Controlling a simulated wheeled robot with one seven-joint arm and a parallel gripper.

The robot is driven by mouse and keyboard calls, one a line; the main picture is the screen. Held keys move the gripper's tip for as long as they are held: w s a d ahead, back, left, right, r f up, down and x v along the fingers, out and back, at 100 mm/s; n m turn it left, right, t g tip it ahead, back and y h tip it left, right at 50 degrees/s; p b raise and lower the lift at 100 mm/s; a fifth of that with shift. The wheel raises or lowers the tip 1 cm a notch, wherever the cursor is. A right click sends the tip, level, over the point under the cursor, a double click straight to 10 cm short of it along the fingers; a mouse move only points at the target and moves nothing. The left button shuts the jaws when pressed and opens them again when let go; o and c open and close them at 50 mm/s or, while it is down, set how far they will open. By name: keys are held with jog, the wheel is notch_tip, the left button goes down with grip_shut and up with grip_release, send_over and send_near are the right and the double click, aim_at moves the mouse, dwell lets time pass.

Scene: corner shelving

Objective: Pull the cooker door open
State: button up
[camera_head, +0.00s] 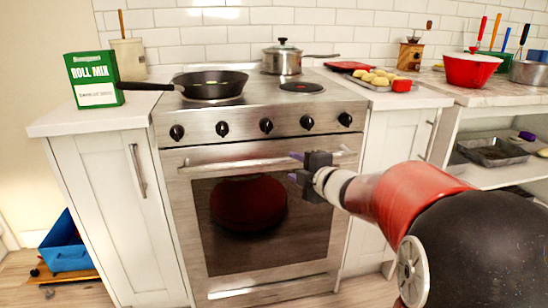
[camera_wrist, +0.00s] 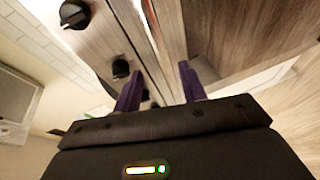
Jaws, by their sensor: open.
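The cooker door (camera_head: 320,215) is the steel oven front with a dark window, and it looks closed. Its long horizontal bar handle (camera_head: 235,165) crosses the top of the door. My gripper (camera_head: 293,167) is open at the right half of the handle, one purple fingertip higher and one lower. In the wrist view the handle (camera_wrist: 160,45) runs into the gap between the purple fingers (camera_wrist: 160,85). I cannot tell whether either finger touches it. My gripper and arm hide the handle's right part and some of the door's right edge.
Black knobs (camera_head: 266,125) line the panel above the handle. A frying pan (camera_head: 213,84) and a steel pot (camera_head: 283,58) stand on the hob. White cabinets (camera_head: 105,190) flank the cooker. A blue bin (camera_head: 66,245) stands on the floor at left. A red pot (camera_head: 248,203) shows through the window.

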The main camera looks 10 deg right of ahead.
aim_at(277, 163)
jog(key=shift+n+y, duration=0.5)
jog(key=shift+n, duration=0.3)
jog(key=x, duration=0.8)
jog(key=shift+w+a+f, duration=0.2)
jog(key=shift+a+f, duration=0.1)
jog(key=shift+a, duration=0.2)
grip_shut()
